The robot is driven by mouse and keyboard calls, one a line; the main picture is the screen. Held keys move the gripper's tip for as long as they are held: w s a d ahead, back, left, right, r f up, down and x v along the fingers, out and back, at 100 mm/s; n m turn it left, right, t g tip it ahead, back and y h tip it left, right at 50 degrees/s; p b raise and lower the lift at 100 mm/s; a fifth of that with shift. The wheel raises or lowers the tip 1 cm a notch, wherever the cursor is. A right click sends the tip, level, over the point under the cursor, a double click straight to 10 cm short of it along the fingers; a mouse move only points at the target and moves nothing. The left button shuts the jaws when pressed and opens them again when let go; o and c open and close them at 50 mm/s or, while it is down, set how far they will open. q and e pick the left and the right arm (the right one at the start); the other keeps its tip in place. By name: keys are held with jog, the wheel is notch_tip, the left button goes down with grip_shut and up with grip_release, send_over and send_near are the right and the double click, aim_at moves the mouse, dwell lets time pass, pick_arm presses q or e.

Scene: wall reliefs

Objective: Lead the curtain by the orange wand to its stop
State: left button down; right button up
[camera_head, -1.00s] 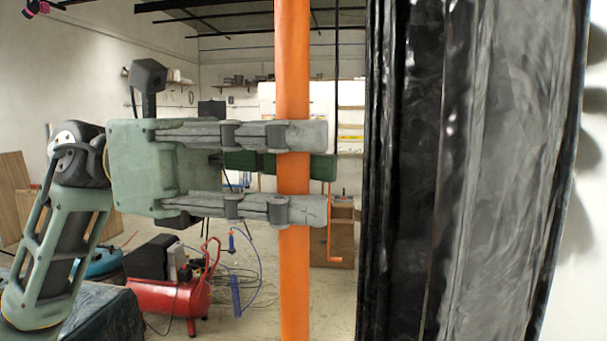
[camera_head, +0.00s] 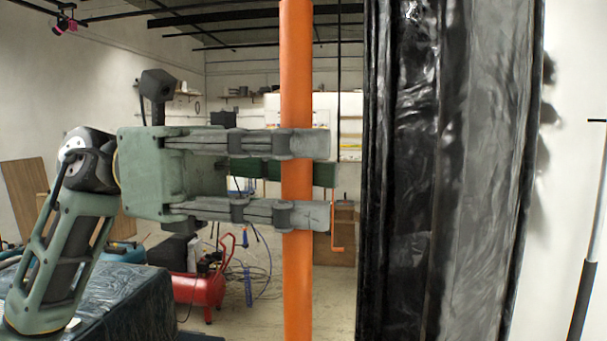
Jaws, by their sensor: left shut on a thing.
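The orange wand (camera_head: 297,72) stands upright in the middle of the view, running past the top and bottom edges. My left gripper (camera_head: 310,178) comes in from the left and is shut on the wand, with its fingers across it above and below. The dark, shiny curtain (camera_head: 465,190) hangs in bunched folds just right of the wand, with a gap between them. The curtain's top and its stop are out of view. My right gripper is not in view.
A red compressor (camera_head: 205,285) stands on the floor behind my left arm. A dark covered surface (camera_head: 110,305) is at the lower left. White wall (camera_head: 575,60) and a dark pole (camera_head: 583,300) show right of the curtain. The floor beyond the wand is partly clear.

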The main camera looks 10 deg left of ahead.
pick_arm(q)
jog(key=shift+r, duration=0.1)
jog(key=c, duration=2)
grip_release()
jog(key=shift+c, duration=0.2)
jog(key=o, duration=0.5)
jog(key=shift+a, duration=0.3)
jog(key=shift+d, duration=0.1)
jog(key=a, duration=0.4)
jog(key=w+a, duration=0.1)
jog(key=a, duration=0.2)
jog(key=w+a, duration=0.1)
jog(key=a, duration=0.3)
jog(key=shift+w+a, duration=0.15)
jog(key=shift+a, duration=0.2)
